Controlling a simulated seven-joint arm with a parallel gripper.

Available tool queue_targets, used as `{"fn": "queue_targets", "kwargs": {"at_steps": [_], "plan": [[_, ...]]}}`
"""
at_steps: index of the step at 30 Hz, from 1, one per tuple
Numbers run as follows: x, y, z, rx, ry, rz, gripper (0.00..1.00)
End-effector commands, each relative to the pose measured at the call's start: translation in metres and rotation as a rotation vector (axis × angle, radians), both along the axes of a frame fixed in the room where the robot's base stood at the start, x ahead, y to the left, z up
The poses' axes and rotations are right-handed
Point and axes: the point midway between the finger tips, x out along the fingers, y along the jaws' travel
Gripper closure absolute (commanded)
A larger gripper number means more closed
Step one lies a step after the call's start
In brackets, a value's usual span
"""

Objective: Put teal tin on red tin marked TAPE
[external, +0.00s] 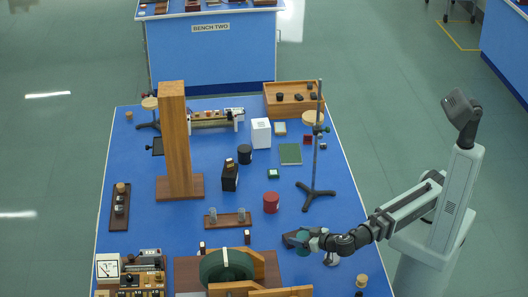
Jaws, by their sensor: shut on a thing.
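The red tin (271,203) stands upright on the blue bench, right of the bench's middle. Its marking is too small to read. My gripper (296,239) is low over the bench, in front of the red tin and to its right, apart from it. It is shut on the teal tin (303,235), which is mostly hidden by the jaws. I cannot tell whether the teal tin touches the bench.
A stand with a tall rod (317,150) rises right of the red tin. A wooden rack with glasses (231,222) lies to its left. A large green coil on a wooden frame (227,270) stands in front. A wooden column (175,140) stands at left.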

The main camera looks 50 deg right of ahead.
Motion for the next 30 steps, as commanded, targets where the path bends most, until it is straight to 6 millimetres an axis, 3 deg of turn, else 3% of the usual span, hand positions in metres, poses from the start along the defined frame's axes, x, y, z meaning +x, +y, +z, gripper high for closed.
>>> {"fn": "queue_targets", "kwargs": {"at_steps": [8, 13, 30], "plan": [[0.001, -0.001, 0.009, -0.001, 0.000, -0.003, 0.72], [0.018, -0.012, 0.009, -0.001, 0.000, -0.035, 0.72], [0.143, -0.109, 0.033, 0.001, 0.000, -0.291, 0.72]]}}
